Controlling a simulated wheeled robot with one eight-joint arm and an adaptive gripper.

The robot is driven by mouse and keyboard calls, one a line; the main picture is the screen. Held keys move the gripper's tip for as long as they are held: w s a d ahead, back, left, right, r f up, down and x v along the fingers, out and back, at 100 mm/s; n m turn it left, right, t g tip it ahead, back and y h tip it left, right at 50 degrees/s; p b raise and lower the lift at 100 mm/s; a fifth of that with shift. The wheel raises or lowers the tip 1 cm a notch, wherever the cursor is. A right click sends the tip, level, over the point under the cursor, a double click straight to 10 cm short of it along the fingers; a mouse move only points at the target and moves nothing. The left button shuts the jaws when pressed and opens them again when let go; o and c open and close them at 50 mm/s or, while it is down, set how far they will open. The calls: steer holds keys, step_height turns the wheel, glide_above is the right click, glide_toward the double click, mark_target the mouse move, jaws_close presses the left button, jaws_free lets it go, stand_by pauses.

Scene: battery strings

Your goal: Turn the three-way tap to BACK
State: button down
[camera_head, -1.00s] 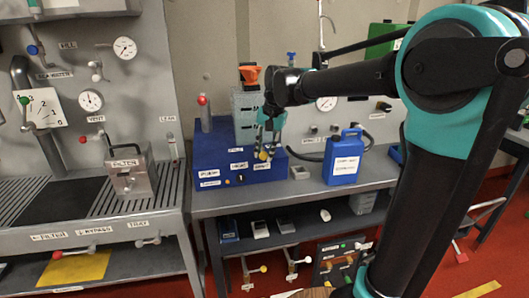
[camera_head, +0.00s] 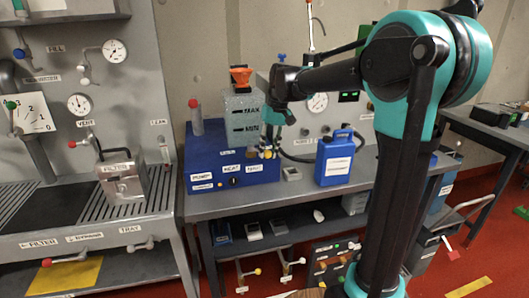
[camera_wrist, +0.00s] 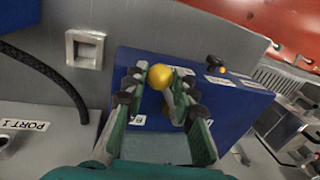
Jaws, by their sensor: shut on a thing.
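A round yellow knob (camera_wrist: 160,77) sits between the fingertips of my gripper (camera_wrist: 168,86) in the wrist view. I take it for the tap's handle end. In the head view the yellow knob (camera_head: 268,154) shows small at the right front of the blue box (camera_head: 206,160), with my gripper (camera_head: 270,148) coming down on it from above. My gripper is shut on the knob. The tap's body and any pointer are hidden by the fingers. A label partly shows behind them, but I cannot read which position the handle points to.
A blue jug (camera_head: 335,160) stands right of the blue box on the grey bench. A filter unit (camera_head: 122,180) is at left. A PORT 1 label (camera_wrist: 24,125) shows in the wrist view.

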steer(key=shift+w+d+n, duration=0.25)
steer(key=shift+w+n, duration=0.15)
steer(key=shift+n, duration=0.2)
steer(key=shift+w+d+n, duration=0.2)
steer(key=shift+w+n, duration=0.2)
steer(key=shift+n, duration=0.2)
steer(key=c, duration=1.2)
jaws_free()
steer(key=shift+r, duration=0.15)
steer(key=r, duration=0.3)
steer(key=w+d+r, duration=0.1)
steer(key=r, duration=0.3)
steer(key=d+r, duration=0.1)
steer(key=r, duration=0.3)
steer(key=shift+w+r, duration=0.2)
steer(key=shift+r, duration=0.05)
